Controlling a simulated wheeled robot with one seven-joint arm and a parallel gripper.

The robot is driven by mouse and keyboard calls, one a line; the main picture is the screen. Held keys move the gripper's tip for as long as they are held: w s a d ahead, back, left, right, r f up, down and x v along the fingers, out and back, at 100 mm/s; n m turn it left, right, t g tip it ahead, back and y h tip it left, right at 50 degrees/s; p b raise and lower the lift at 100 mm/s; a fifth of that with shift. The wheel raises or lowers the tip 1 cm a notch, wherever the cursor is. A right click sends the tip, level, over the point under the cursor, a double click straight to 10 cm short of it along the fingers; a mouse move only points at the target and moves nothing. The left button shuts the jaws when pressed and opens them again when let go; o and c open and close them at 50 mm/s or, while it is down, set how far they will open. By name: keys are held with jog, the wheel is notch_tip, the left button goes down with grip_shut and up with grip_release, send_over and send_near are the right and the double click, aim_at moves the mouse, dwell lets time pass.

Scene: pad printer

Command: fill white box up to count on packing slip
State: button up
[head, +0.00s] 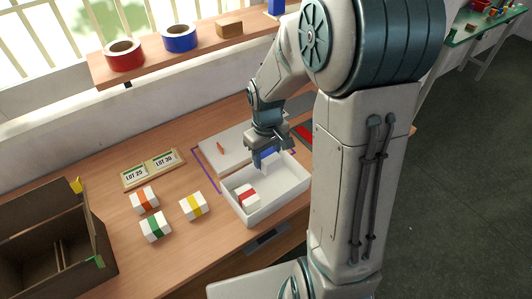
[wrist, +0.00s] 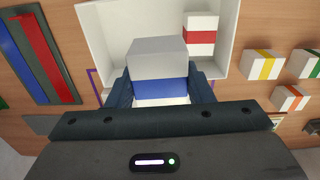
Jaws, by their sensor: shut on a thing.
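The white box (head: 282,205) stands open on the wooden table; its floor and walls also show in the wrist view (wrist: 102,35). A white block with a red band (head: 246,196) lies in its near left part, also visible in the wrist view (wrist: 201,35). My gripper (head: 266,160) is shut on a white block with a blue band (wrist: 158,70), held over the far part of the box. White blocks with orange (head: 145,201), yellow (head: 193,207) and green (head: 155,227) bands lie outside, left of the box. I cannot make out a packing slip count.
A wooden holder (head: 152,169) bears cards that seem to read LOT 25 and LOT 30. A white panel (head: 228,148) lies behind the white box. A shelf (head: 185,55) with tape rolls runs along the wall.

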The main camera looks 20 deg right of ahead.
jog(key=shift+f+b, duration=5.4)
jog(key=shift+f, duration=1.3)
jog(key=o, duration=1.1)
jog(key=shift+r, duration=0.15)
notch_tip(320, 180, up, 11)
jog(key=p, duration=0.9)
jog(key=shift+r, duration=0.4)
